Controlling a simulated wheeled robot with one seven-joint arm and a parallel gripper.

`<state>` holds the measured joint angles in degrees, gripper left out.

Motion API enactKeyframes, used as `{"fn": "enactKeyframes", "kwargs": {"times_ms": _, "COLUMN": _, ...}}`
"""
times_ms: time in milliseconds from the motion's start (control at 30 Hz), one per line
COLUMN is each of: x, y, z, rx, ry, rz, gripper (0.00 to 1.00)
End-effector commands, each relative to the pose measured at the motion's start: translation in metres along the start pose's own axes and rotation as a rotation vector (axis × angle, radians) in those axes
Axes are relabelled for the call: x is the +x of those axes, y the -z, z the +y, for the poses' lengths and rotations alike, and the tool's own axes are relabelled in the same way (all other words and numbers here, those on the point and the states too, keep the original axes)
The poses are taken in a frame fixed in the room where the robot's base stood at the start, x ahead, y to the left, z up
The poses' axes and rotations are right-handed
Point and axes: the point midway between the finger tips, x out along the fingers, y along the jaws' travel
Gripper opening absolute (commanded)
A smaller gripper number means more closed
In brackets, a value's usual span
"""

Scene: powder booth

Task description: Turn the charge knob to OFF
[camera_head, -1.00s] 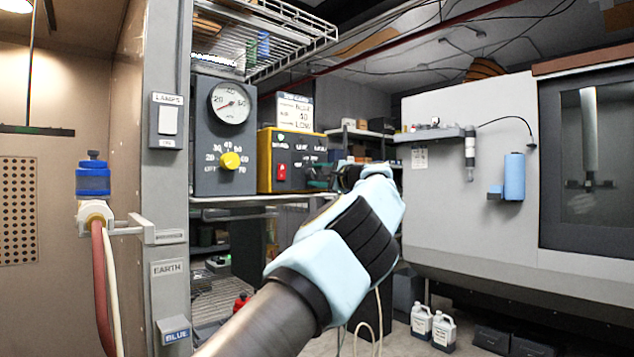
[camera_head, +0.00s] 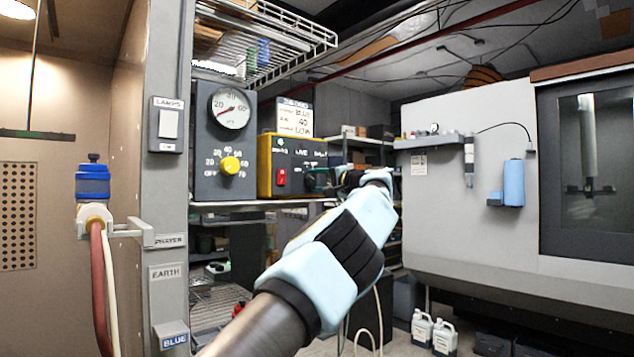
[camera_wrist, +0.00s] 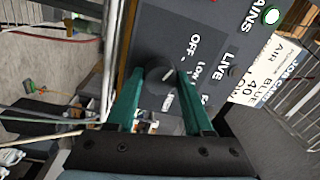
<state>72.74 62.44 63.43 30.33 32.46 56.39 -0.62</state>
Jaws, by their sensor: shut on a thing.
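The charge knob (camera_wrist: 158,82) is a dark round knob with a white pointer line, on the dark face of the yellow-edged control box (camera_head: 264,166). In the wrist view the lettering OFF, LOW and a partly hidden word lies around it. The pointer appears to aim toward LOW, not OFF. My gripper (camera_wrist: 160,88) has its two green fingers on either side of the knob, shut on it. In the head view my gripper (camera_head: 322,183) is at the right end of the box, and the knob is small and partly hidden there.
A red switch (camera_head: 282,177) sits left of the knob on the same face. A job card (camera_head: 294,117) stands on top of the box. A grey gauge box with a yellow knob (camera_head: 230,165) is to the left, and a wire shelf (camera_head: 270,35) hangs above.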

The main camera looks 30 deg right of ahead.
Motion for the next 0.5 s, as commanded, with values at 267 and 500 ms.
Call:
{"fn": "enactKeyframes", "kwargs": {"times_ms": 267, "x": -0.0001, "y": -0.0003, "z": 0.0017, "rx": -0.001, "ry": -0.003, "rz": -0.002, "gripper": 0.0}}
{"fn": "enactKeyframes", "kwargs": {"times_ms": 500, "x": -0.0001, "y": -0.0001, "z": 0.0012, "rx": 0.0, "ry": -0.002, "rz": -0.001, "gripper": 0.76}}
